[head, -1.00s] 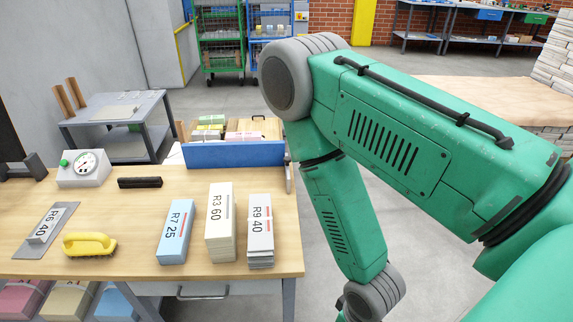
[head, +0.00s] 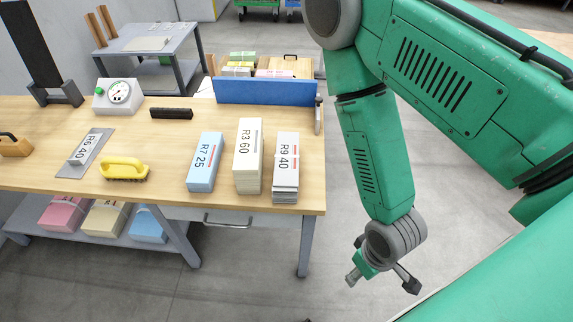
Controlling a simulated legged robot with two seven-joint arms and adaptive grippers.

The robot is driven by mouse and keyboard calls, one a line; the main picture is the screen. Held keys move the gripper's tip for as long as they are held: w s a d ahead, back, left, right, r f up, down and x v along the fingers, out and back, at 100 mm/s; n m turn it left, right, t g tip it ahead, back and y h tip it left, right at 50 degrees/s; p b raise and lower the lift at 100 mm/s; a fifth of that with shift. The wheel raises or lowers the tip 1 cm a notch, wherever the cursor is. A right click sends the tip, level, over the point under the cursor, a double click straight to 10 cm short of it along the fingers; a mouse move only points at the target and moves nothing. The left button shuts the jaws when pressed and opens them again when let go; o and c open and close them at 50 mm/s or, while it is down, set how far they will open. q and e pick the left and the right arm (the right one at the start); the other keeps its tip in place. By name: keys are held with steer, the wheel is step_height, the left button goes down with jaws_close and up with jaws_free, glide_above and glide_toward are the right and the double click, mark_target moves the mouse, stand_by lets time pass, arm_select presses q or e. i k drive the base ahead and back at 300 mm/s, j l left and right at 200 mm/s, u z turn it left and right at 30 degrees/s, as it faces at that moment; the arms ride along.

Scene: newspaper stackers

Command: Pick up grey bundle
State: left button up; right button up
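The grey bundle (head: 286,165), labelled R9 40, lies on the wooden workbench (head: 268,200) near its right end. A cream bundle (head: 248,156) labelled R3 60 is just left of it, and a blue bundle (head: 205,162) labelled R7 25 is further left. My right gripper (head: 381,282) hangs off the bench's right side, lower in the picture and to the right of the grey bundle. Its fingers are spread and nothing shows between them. My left gripper is not in view.
A blue-fronted tray (head: 265,92) stands behind the bundles. A yellow-handled tool (head: 125,169), a grey plate with an R6 40 label (head: 85,155), a dial gauge (head: 118,95) and a black bar (head: 171,113) lie further left. Floor (head: 240,278) in front is clear.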

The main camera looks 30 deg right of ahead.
mark_target(285, 187)
steer(key=l+z, duration=0.2)
steer(key=z, duration=0.2)
steer(key=l+z, duration=0.15)
steer(key=z, duration=0.2)
steer(key=l+z, duration=0.15)
steer(key=z, duration=0.25)
steer(key=i+l+z, duration=0.15)
steer(key=z, duration=0.2)
